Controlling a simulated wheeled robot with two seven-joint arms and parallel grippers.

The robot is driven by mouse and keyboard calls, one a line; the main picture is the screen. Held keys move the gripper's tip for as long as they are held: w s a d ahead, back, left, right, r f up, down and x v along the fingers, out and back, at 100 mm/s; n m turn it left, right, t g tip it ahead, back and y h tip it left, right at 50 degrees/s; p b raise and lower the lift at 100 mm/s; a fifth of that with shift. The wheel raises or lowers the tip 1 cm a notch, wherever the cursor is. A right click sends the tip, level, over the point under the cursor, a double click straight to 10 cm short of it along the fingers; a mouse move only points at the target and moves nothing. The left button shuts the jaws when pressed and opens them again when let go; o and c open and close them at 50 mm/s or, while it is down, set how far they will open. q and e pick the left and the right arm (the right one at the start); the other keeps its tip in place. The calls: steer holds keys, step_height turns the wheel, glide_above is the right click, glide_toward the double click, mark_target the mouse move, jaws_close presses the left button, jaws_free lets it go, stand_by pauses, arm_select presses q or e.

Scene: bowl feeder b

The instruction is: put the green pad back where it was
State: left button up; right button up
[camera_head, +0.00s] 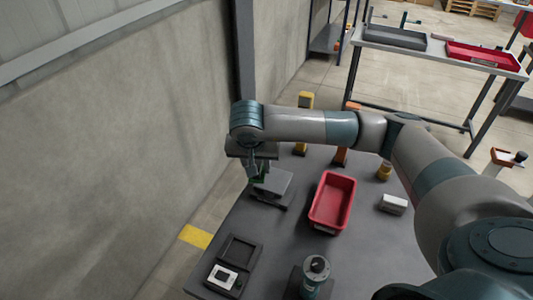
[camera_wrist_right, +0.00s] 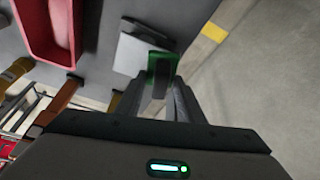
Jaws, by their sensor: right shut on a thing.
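The green pad (camera_wrist_right: 163,64) is dark green and sits between the fingers of my right gripper (camera_wrist_right: 170,90) in the right wrist view. In the head view a small bit of the green pad (camera_head: 262,177) shows at the tip of my right gripper (camera_head: 257,174), at the far left part of the dark table. The gripper is shut on the pad. A light grey block (camera_head: 278,183) with a dark front part is just below or beside the pad; it also shows in the wrist view (camera_wrist_right: 130,55). I cannot tell whether the pad touches it. My left gripper is out of view.
The dark table (camera_head: 260,228) holds a red bin (camera_head: 332,202), a white box (camera_head: 393,204), a dark tray (camera_head: 238,250), a black-and-white device (camera_head: 223,277) and a grey-topped cylinder (camera_head: 316,268). Yellow (camera_head: 304,100) and orange (camera_head: 341,156) posts stand at the back. A wall (camera_head: 110,150) is left.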

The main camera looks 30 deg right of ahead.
steer(key=s+a+f+n+t+y, duration=0.1)
steer(key=s+a+f+n+y, duration=0.1)
steer(key=s+a+f+n, duration=0.2)
steer(key=s+a+n, duration=0.3)
steer(key=a, duration=0.1)
steer(key=shift+s+a+y, duration=0.25)
steer(key=shift+s+y, duration=0.05)
steer(key=shift+s, duration=0.1)
steer(key=shift+f, duration=0.1)
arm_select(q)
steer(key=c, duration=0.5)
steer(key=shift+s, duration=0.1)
arm_select(e)
steer(key=shift+s+d, duration=0.1)
steer(key=shift+d, duration=0.05)
